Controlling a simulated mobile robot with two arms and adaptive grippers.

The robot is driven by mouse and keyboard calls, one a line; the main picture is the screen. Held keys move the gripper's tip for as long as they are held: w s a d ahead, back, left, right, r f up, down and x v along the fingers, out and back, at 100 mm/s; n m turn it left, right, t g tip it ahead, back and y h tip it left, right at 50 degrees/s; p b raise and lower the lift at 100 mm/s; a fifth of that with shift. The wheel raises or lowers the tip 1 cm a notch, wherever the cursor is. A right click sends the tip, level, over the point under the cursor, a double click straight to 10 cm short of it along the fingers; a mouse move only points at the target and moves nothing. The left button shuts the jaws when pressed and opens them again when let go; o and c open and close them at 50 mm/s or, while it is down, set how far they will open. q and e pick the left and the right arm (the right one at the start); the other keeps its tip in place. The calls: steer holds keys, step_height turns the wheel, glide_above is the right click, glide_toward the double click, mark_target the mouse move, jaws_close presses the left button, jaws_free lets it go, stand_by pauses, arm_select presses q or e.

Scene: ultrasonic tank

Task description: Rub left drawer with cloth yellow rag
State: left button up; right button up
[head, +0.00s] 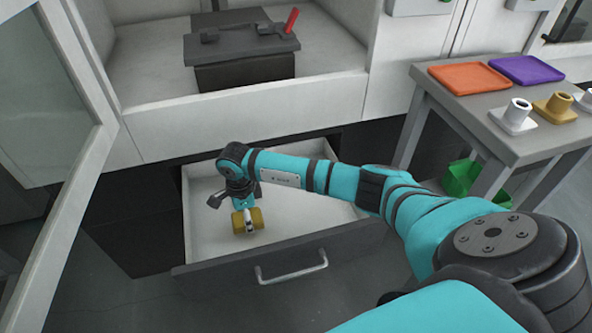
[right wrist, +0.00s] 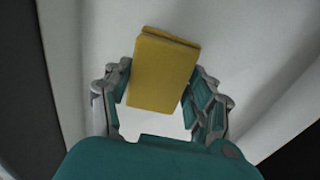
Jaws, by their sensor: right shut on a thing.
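The left drawer (head: 305,213) is pulled open below the white cabinet, with a white inside, a dark front and a metal handle. My right arm reaches over it from the right. My right gripper (head: 247,222) points down inside the drawer, toward its left part, shut on the yellow rag (head: 240,220). In the right wrist view the rag (right wrist: 163,72) is a yellow block between the two fingers, in front of the white drawer surface. I cannot tell whether the rag touches the drawer bottom. My left gripper is not in view.
A dark tank (head: 243,70) with a lid and red handle stands in the cabinet above. An open glass door (head: 45,130) is at left. A grey table (head: 440,88) at right holds orange and purple trays and several cup-like holders. A green bin (head: 462,180) is below.

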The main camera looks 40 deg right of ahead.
steer(key=shift+r+p, duration=0.35)
steer(key=shift+r, duration=0.3)
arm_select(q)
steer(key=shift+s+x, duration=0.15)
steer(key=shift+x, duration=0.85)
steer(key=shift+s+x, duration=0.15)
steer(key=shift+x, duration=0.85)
arm_select(e)
steer(key=shift+r, duration=0.3)
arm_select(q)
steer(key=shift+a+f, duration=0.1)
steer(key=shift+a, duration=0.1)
